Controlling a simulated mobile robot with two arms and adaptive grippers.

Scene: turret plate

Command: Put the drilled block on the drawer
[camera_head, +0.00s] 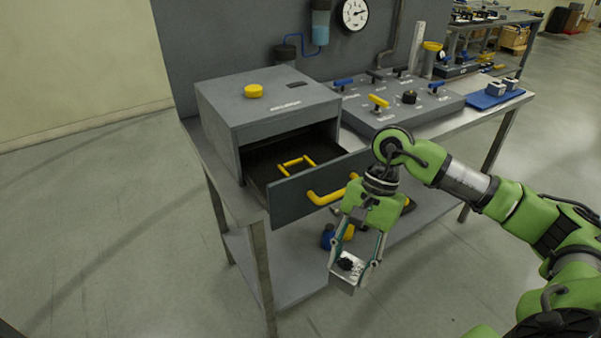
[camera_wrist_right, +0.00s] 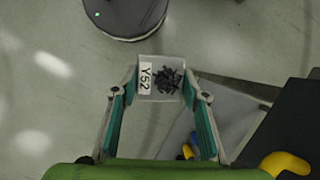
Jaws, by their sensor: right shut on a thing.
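My right gripper (camera_head: 356,264) is shut on a small pale box (camera_head: 343,281) and holds it in the air in front of the bench, lower than the open drawer (camera_head: 292,203). In the right wrist view the box (camera_wrist_right: 147,92) sits between the fingertips (camera_wrist_right: 160,95), with a "Y52" label and a heap of small black pieces in it. The drawer is pulled out of the grey cabinet and has a yellow front handle. A yellow bar frame (camera_head: 296,164) stands inside it. Two grey blocks (camera_head: 496,89) lie on a blue mat at the right; whether they are drilled is unclear. My left gripper is out of view.
The grey cabinet (camera_head: 264,98) has a yellow knob on its flat top. A sloped panel (camera_head: 400,103) with several levers stands beside it. Blue and yellow items lie on the lower shelf (camera_head: 290,262), partly behind my right gripper. The floor left of the bench is clear.

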